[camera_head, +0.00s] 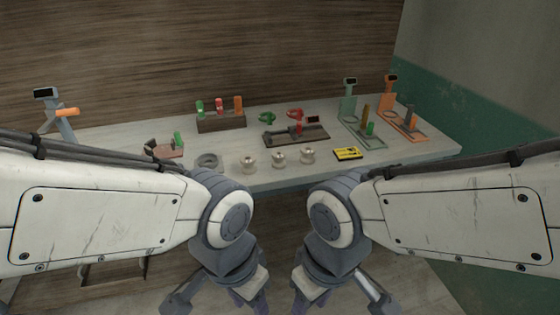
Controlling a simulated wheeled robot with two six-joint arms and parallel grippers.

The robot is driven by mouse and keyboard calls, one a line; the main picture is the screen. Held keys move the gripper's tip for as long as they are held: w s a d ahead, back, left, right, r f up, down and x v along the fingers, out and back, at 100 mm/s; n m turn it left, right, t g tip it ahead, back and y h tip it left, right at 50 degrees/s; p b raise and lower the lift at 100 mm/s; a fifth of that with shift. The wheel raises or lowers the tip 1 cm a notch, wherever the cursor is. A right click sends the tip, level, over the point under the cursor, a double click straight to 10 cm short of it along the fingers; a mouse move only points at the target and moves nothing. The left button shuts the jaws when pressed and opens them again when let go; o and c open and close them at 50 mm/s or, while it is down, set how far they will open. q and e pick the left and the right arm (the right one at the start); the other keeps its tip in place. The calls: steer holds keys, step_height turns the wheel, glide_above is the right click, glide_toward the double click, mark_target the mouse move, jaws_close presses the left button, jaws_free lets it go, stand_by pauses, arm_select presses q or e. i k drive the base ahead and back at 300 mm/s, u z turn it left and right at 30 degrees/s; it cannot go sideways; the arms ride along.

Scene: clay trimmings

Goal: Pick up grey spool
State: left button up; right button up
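A dark grey ring-shaped piece (208,161) lies near the front edge of the table, left of centre; it may be the grey spool. To its right stand three pale, cream-grey spool-like pieces: the left one (249,164), the middle one (278,160) and the right one (307,156). My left gripper (246,300) and my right gripper (312,300) hang at the bottom of the picture, in front of and below the table edge, apart from all these pieces. Their fingertips are cut off by the frame, so their opening is not clear.
The pale table (400,158) also bears a rack with coloured pegs (221,124), a dark tray (285,138), a yellow box (347,153), a green stand (350,105), an orange stand (390,100) and a small reddish holder (163,150). A grey-orange stand (58,118) is at far left.

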mark_target(278, 156)
steer(key=u, duration=0.25)
steer(key=i, duration=1.15)
steer(key=u, duration=0.2)
